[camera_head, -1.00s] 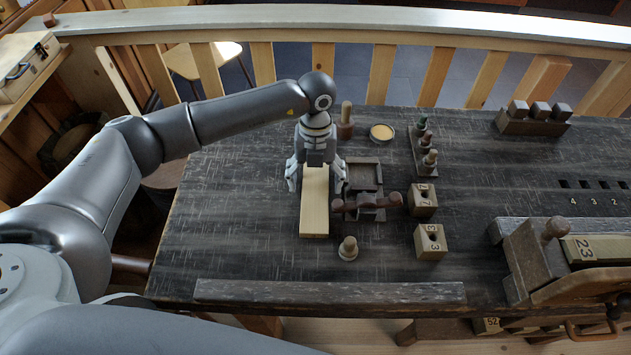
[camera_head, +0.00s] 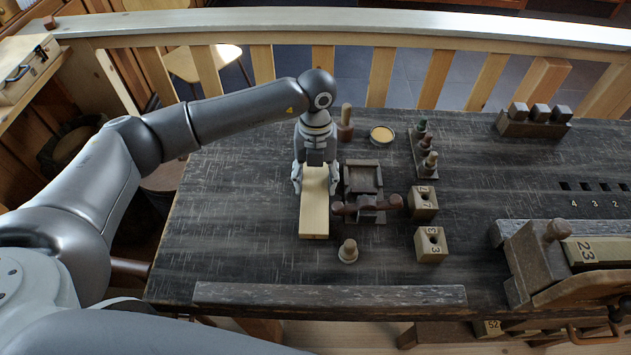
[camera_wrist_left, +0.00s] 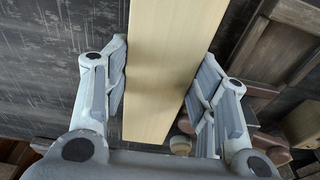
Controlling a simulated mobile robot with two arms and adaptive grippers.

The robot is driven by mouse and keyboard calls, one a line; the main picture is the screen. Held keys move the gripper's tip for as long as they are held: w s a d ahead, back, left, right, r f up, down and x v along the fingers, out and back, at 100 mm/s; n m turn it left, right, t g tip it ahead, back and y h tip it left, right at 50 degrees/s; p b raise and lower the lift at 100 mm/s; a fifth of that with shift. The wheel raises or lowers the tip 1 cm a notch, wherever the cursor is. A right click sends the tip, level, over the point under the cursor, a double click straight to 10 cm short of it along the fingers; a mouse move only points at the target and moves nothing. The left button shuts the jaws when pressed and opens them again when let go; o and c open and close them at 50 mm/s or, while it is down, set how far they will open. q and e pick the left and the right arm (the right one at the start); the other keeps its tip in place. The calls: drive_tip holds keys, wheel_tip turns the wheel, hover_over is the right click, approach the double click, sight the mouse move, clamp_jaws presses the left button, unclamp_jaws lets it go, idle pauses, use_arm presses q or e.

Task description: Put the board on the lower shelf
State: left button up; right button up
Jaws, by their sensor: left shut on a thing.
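The board (camera_head: 314,212) is a pale, narrow wooden plank lying on the dark workbench top (camera_head: 240,240). My left gripper (camera_head: 315,184) is over its far part, with a finger on each long side, shut on it. In the left wrist view the board (camera_wrist_left: 168,60) runs between the two fingers (camera_wrist_left: 160,92); small gaps seem to show there. A lower shelf under the bench shows only partly at the bottom right, with blocks on it, one marked 52 (camera_head: 492,327). My right gripper is not in view.
Right of the board stand a dark wooden fixture with a crossbar (camera_head: 366,204), a small spool (camera_head: 348,251) and two numbered blocks (camera_head: 424,203). A vise (camera_head: 545,262) fills the bench's right front. A raised strip (camera_head: 330,295) runs along the front edge. Bench left of the board is clear.

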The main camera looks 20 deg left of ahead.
use_arm(q)
wheel_tip(320, 180, up, 2)
drive_tip(key=shift+r+b, duration=0.15)
drive_tip(key=shift+b, duration=0.4)
drive_tip(key=s+r, duration=0.1)
drive_tip(key=r, duration=0.1)
drive_tip(key=s+r, duration=0.2)
drive_tip(key=s+d+r+b, duration=0.1)
drive_tip(key=s+r, duration=0.1)
drive_tip(key=s+d+r+b, duration=0.15)
drive_tip(key=s+r, duration=0.25)
drive_tip(key=s, duration=0.5)
drive_tip(key=w+a+n+t, duration=0.1)
drive_tip(key=w+a+n, duration=0.1)
drive_tip(key=n, duration=1.4)
drive_tip(key=w+a+n+t, duration=0.1)
drive_tip(key=w+a+n, duration=0.2)
drive_tip(key=n, duration=1.3)
drive_tip(key=shift+a+f+n+t, duration=0.3)
drive_tip(key=shift+a+n+t, duration=0.1)
drive_tip(key=shift+a, duration=0.55)
drive_tip(key=shift+d, duration=0.15)
